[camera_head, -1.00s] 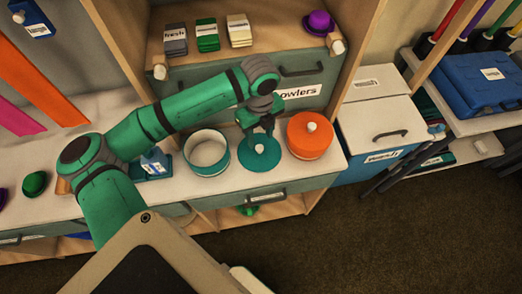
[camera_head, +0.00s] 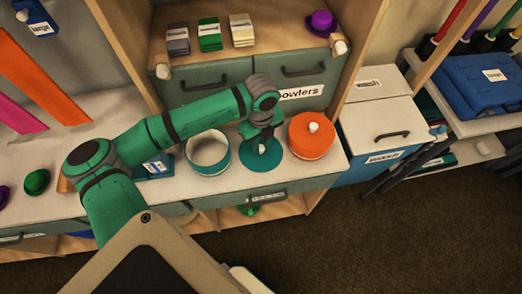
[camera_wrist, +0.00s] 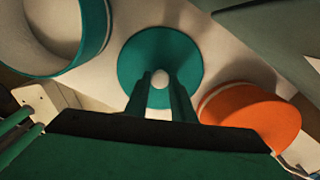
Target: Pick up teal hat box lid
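The teal hat box lid (camera_head: 259,163) lies on the white counter, a flat disc with a pale round knob at its centre. It also shows in the wrist view (camera_wrist: 158,50), with the knob (camera_wrist: 160,79) between my fingertips. My gripper (camera_head: 262,146) is over the lid, pointing down, with its fingers apart on either side of the knob. I cannot tell whether the fingers touch the knob. In the wrist view my gripper (camera_wrist: 160,85) covers the lid's near edge. The open teal and white hat box (camera_head: 208,153) stands left of the lid.
An orange hat box (camera_head: 312,135) with its lid on stands close to the right of the teal lid. A shelf (camera_head: 270,46) with hats and stacked packets is above the counter. A green bowler (camera_head: 37,181) lies at the far left. The counter's front edge is close.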

